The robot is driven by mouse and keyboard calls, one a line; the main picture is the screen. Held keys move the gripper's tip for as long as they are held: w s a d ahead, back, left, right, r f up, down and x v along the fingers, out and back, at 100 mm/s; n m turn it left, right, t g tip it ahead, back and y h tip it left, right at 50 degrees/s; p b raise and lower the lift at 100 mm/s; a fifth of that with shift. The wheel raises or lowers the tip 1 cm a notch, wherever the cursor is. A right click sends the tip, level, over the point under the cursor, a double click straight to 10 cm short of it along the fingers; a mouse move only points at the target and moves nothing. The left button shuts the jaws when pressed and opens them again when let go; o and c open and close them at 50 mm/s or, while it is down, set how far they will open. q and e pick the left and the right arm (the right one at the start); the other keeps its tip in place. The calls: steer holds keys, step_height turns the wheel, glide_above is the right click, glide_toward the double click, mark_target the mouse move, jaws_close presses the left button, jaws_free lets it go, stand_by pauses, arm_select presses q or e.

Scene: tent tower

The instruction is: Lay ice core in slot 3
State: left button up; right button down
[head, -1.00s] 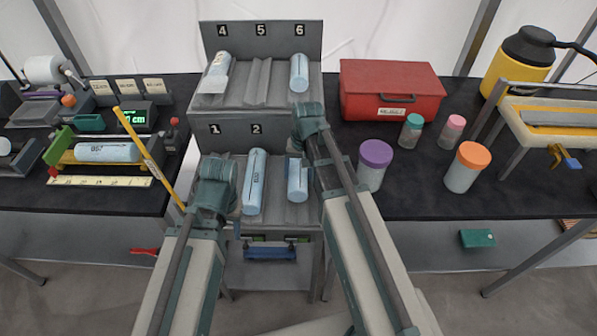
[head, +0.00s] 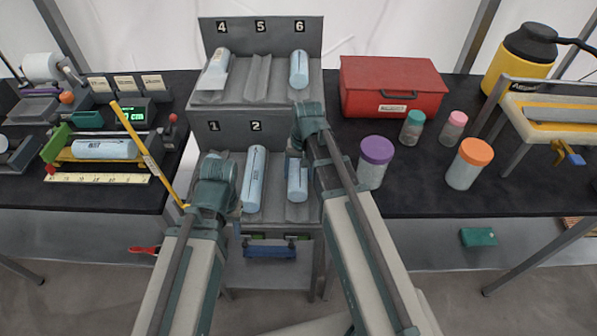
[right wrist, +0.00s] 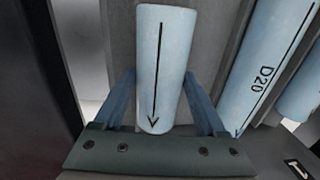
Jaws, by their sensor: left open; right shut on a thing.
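A grey rack (head: 272,215) has lower slots marked 1 and 2 and upper slots marked 4, 5 and 6. My right gripper (head: 297,158) is over the lower right channel, hiding its number. It is shut on a pale blue ice core (head: 297,183), which lies along that channel. In the right wrist view this core (right wrist: 163,60), with a black arrow, is between the two fingers. I cannot tell whether it touches the channel floor. A core marked D20 (right wrist: 265,65) lies in slot 2 (head: 253,185). My left gripper (head: 216,172) is open near slot 1, its fingertips largely hidden.
Cores lie in slot 4 (head: 215,69) and slot 6 (head: 299,70); slot 5 (head: 257,80) is empty. Another core (head: 104,149) lies in a measuring tray at left. A red case (head: 392,87) and a purple-lidded jar (head: 374,163) stand right of the rack.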

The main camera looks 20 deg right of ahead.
steer(key=shift+f, duration=0.25)
jaws_free()
steer(key=shift+r, duration=0.1)
step_height(320, 180, up, 14)
steer(key=d+p, duration=0.1)
steer(key=p, duration=1.2)
steer(key=shift+s+d, duration=0.15)
steer(key=shift+s, duration=0.05)
steer(key=shift+f, duration=0.25)
steer(key=s+a+n+h, duration=0.2)
steer(key=s+a+n, duration=0.5)
steer(key=s+a, duration=0.5)
steer(key=shift+s, duration=1)
